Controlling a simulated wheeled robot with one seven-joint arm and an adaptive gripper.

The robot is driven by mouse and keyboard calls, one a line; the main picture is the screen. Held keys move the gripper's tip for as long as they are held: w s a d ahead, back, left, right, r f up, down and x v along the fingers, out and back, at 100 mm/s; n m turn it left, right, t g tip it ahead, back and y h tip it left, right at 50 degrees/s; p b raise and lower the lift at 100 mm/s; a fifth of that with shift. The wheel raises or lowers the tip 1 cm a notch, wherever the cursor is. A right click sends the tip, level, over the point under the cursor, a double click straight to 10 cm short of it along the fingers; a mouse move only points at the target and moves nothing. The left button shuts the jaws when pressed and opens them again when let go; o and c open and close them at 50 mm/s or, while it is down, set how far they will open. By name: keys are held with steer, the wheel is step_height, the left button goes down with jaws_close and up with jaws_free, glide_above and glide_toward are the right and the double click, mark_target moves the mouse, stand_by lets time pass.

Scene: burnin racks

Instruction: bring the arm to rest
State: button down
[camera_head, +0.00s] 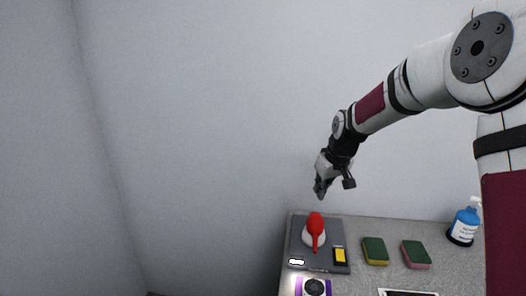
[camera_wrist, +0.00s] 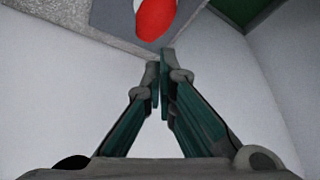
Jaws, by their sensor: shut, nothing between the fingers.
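My arm reaches in from the right in the head view, and my gripper (camera_head: 320,190) hangs in the air in front of the grey wall, above the far left part of the table (camera_head: 390,240). In the wrist view my gripper (camera_wrist: 160,75) shows its two fingers with their tips together and nothing between them. Below it in the head view, a red and white object (camera_head: 315,232) stands on a dark grey mat (camera_head: 300,225). My gripper is apart from it.
The mat also bears a yellow and black item (camera_head: 340,256). Two sponges, one yellow-green (camera_head: 375,251) and one green-pink (camera_head: 416,254), lie to the right. A blue bottle (camera_head: 465,222) stands at the table's right. A purple-edged fan unit (camera_head: 313,287) is in front. The air left of the table is free.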

steer(key=s+r+m+h, duration=0.1)
steer(key=s+r, duration=0.6)
steer(key=s, duration=0.3)
steer(key=s+r+m+h, duration=0.1)
steer(key=s+r, duration=0.5)
steer(key=s, duration=0.5)
steer(key=s+m+t, duration=0.1)
steer(key=s, duration=1.7)
steer(key=shift+s+d+f+m+y, duration=0.15)
steer(key=shift+s+f+m+y, duration=0.15)
steer(key=shift+y, duration=0.1)
